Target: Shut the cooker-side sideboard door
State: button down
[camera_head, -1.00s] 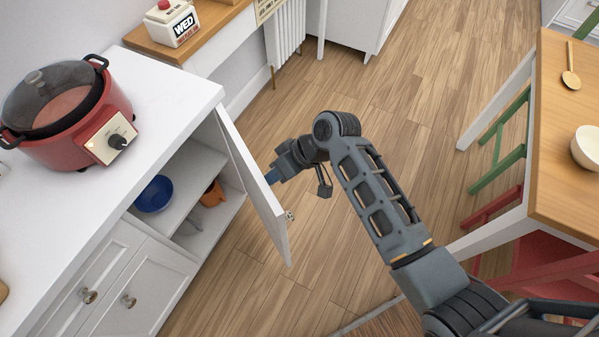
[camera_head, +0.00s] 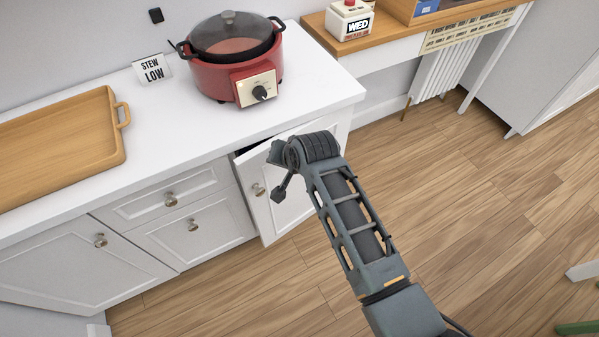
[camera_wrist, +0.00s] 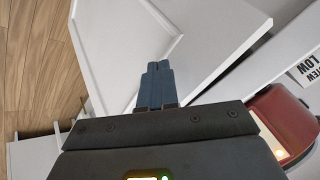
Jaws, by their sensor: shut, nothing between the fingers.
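The cooker-side sideboard door (camera_head: 297,203) is a white panelled door below the red cooker (camera_head: 232,60). It stands ajar, with a dark gap along its top left and its round knob (camera_head: 258,189) at the free edge. My gripper (camera_wrist: 157,82) is shut and empty, its blue-grey fingers pointing at the white door panel (camera_wrist: 125,45) in the wrist view. Whether the fingertips touch the door, I cannot tell. In the head view my wrist is at the top of the door, and the fingers are mostly hidden. The cupboard's inside is almost fully covered.
The white worktop (camera_head: 185,125) carries a wooden tray (camera_head: 60,145) and a "STEW LOW" card (camera_head: 152,70). Closed drawers and another door (camera_head: 75,265) are to the left. A radiator (camera_head: 448,72) stands beyond the sideboard.

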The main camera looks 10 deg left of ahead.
jog(key=shift+w+a+b, duration=0.4)
jog(key=shift+w+a, duration=0.45)
jog(key=shift+a, duration=0.1)
jog(key=shift+s+d, duration=0.1)
